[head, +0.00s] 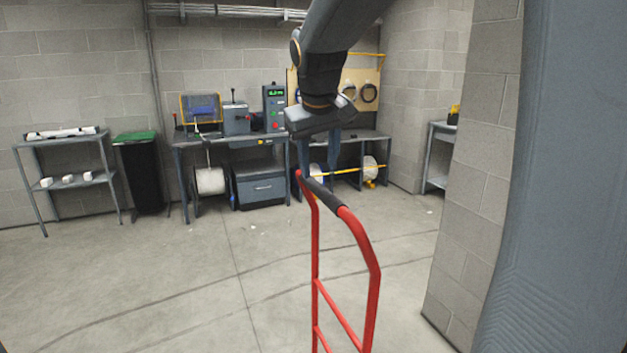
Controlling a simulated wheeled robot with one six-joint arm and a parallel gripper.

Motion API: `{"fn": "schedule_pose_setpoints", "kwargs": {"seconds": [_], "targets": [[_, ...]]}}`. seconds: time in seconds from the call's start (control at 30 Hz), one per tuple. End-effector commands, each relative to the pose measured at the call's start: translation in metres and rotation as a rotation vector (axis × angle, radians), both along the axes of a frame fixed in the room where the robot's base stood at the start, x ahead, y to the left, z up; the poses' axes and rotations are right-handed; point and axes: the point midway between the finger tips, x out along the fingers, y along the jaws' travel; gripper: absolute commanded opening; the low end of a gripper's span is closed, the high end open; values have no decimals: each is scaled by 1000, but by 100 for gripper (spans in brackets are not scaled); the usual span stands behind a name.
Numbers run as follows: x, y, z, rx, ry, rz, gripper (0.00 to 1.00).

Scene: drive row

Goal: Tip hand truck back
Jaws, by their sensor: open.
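The red hand truck (316,250) stands in the lower middle of the head view. A black grip sleeve (325,196) covers part of its top handle bar. Its lower end is cut off by the bottom of the picture. My gripper (319,172) points down at the far end of the handle, with its fingers open near the black sleeve. I cannot tell whether the fingers are around the bar or only above and behind it.
A block wall corner (467,190) stands close on the right. A workbench (250,141) with machines lines the back wall. A black bin (143,175) with a green lid and a shelf (82,183) stand at the left. The concrete floor (190,285) left of the hand truck is clear.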

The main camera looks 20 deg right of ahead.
Motion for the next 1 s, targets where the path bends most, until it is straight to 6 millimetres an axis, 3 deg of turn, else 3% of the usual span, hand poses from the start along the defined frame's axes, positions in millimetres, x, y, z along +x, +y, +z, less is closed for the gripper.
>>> {"fn": "schedule_pose_setpoints", "kwargs": {"seconds": [0.5, 0.9, 1.0], "targets": [[25, -13, -61, 0, 3, -1, 43], [28, -14, -68, 0, 1, 0, 43], [28, -14, -68, 0, 1, 0, 26]]}}
